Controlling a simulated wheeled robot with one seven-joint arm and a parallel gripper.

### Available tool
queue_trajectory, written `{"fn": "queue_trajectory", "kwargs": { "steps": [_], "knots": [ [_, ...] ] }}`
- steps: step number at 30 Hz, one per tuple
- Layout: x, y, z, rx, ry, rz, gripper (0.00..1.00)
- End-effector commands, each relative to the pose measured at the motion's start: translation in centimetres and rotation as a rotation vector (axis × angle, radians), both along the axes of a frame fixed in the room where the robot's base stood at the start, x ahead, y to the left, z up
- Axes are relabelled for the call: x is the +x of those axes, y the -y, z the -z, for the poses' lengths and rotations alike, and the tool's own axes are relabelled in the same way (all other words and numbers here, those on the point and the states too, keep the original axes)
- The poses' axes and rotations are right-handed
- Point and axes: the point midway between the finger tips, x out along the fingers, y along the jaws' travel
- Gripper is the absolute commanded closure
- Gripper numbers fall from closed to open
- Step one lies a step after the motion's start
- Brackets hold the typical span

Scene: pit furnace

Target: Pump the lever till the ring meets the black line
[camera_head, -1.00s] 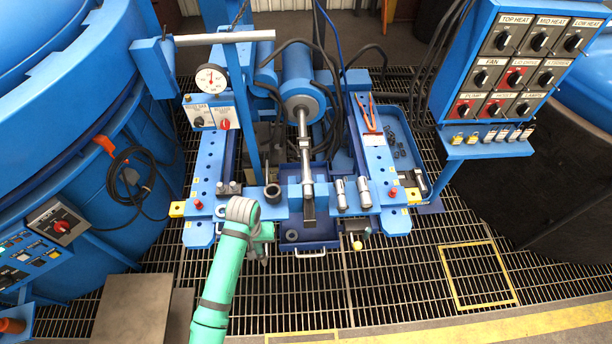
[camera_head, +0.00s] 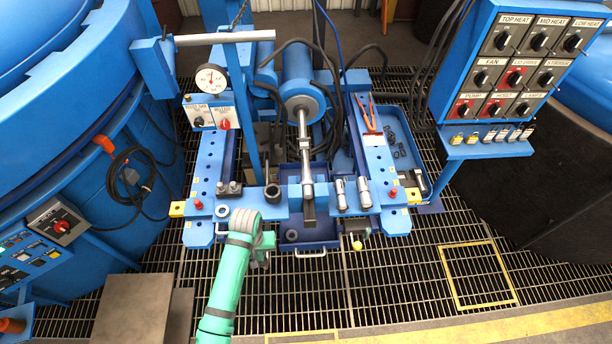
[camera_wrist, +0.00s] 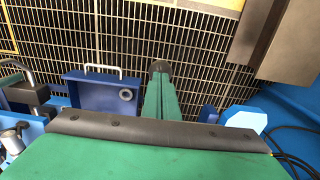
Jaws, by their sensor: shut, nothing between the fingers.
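A long bar with a pale grey sleeve, which looks like the lever (camera_head: 225,37), stretches across the top left of the press in the head view. A silver ram rod (camera_head: 304,130) with a collar (camera_head: 305,143) comes forward from the blue cylinder (camera_head: 300,98). I cannot tell which part is the task's ring, and I cannot make out the black line. My gripper (camera_head: 262,260) hangs in front of the press's front beam, left of the drawer and well apart from the lever. In the wrist view its green fingers (camera_wrist: 160,90) are together and empty.
A round gauge (camera_head: 211,78) stands above two knobs on the press. A blue drawer (camera_head: 318,244) with a handle holds a grey washer (camera_head: 291,236); it also shows in the wrist view (camera_wrist: 78,100). A labelled control panel (camera_head: 520,70) is at right. Grating lies in front.

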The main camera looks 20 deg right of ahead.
Motion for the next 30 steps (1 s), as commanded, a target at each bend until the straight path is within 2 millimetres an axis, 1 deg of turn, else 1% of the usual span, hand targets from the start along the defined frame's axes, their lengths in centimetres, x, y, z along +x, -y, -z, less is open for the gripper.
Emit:
{"fn": "queue_trajectory", "kwargs": {
  "steps": [30],
  "knots": [
    [-1.0, -0.3, 4.1, -0.001, -0.001, 0.000, 1.00]
  ]
}}
